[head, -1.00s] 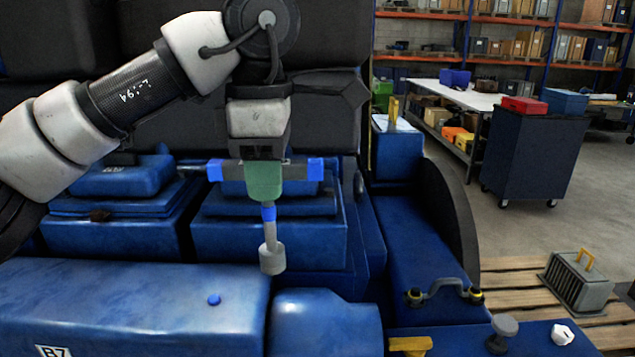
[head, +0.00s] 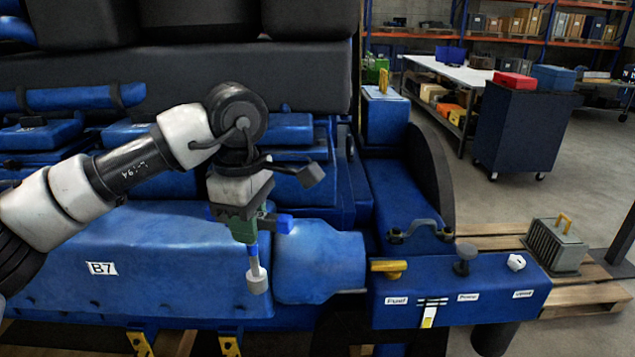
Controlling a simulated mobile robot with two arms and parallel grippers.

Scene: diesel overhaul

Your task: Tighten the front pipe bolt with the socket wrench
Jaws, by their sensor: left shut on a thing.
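My left gripper (head: 245,213) is shut on the socket wrench (head: 252,246), which has a green middle, blue parts and a grey cylindrical socket (head: 257,281) at its lower end. The wrench's shaft points down, tilted slightly, in front of the long blue cover marked B7. The socket appears apart from the pipe. My right gripper is not in view.
A dark curved guard (head: 430,175) rises behind the pipe. A grey box (head: 557,246) sits on a wooden pallet at right.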

